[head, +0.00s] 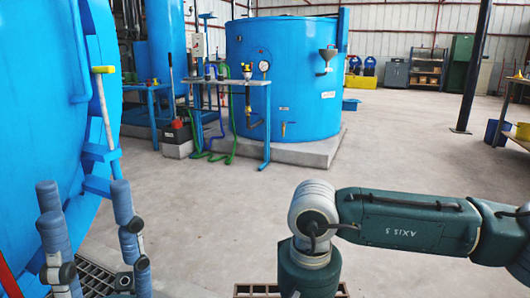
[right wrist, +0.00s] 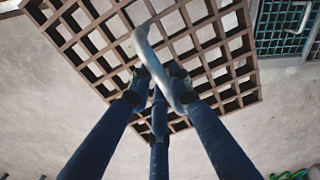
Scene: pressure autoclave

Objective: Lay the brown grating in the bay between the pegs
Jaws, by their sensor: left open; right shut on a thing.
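The brown grating (right wrist: 253,60) fills the upper middle of the right wrist view, a square-celled lattice. A pale curved handle (right wrist: 143,45) crosses over it. My right gripper (right wrist: 160,88) is shut on this handle. In the head view a strip of brown grating (head: 250,290) shows under my right wrist at the bottom edge; the gripper itself is out of that view. My left gripper (head: 86,200) is open and empty at the lower left, fingers pointing up. I cannot make out the bay or pegs.
A blue vessel (head: 45,110) stands close at the left, with a yellow-tipped lever (head: 104,105). A teal grid (right wrist: 280,28) with a handle lies at the right wrist view's upper right. Open concrete floor (head: 225,205) lies ahead, before a large blue tank (head: 290,95).

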